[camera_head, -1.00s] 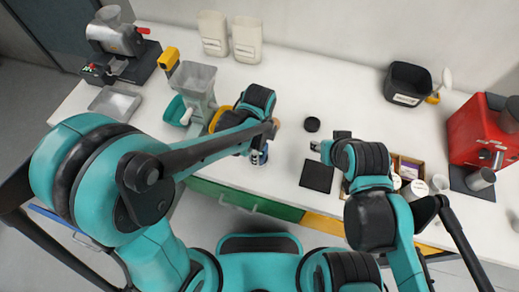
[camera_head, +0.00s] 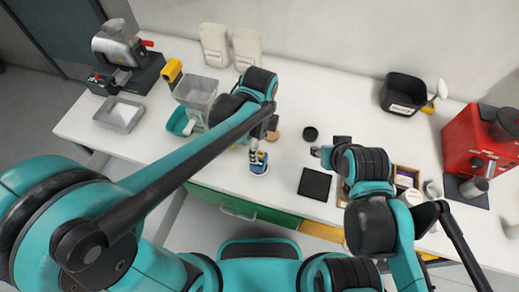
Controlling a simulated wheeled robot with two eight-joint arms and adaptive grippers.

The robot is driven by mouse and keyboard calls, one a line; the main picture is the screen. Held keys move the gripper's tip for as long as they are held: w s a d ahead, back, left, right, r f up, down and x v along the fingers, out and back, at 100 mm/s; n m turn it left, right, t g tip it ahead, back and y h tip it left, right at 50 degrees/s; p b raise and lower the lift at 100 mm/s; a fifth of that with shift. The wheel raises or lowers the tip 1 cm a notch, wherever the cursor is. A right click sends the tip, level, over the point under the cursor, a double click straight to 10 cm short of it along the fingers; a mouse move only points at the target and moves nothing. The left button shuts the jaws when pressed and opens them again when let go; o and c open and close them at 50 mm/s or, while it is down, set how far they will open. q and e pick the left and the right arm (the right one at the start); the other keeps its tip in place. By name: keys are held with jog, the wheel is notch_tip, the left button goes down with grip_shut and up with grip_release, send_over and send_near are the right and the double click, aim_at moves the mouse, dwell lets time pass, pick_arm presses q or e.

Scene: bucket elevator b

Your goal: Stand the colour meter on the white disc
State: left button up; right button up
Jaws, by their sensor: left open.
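A small upright blue and yellow device with a grey top, which looks like the colour meter (camera_head: 260,158), stands on the white table near its front edge. A pale rim shows at its foot; I cannot tell whether this is the white disc or the device's own base. My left gripper (camera_head: 271,124) is open, just behind and above the device, apart from it and partly hidden by its own arm. My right gripper (camera_head: 317,152) is near the black square mat, small in view, and its jaws are unclear.
A black square mat (camera_head: 314,184), a dark round puck (camera_head: 311,134) and a tan disc (camera_head: 273,136) lie nearby. A clear hopper (camera_head: 195,93) stands left, a black bin (camera_head: 403,94) at the back right, a red machine (camera_head: 470,140) far right.

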pick_arm(q)
jog(key=s+a+r+n+t, duration=0.2)
jog(key=a+r+n+t, duration=0.1)
jog(key=a+n, duration=0.6)
jog(key=s+a+r+n+t, duration=0.3)
jog(key=a+n, duration=0.6)
jog(key=n, duration=0.3)
jog(key=shift+n+t, duration=0.3)
jog(key=shift+t, duration=0.3)
jog(key=shift+s, duration=0.1)
notch_tip(320, 180, down, 6)
jog(key=b, duration=0.6)
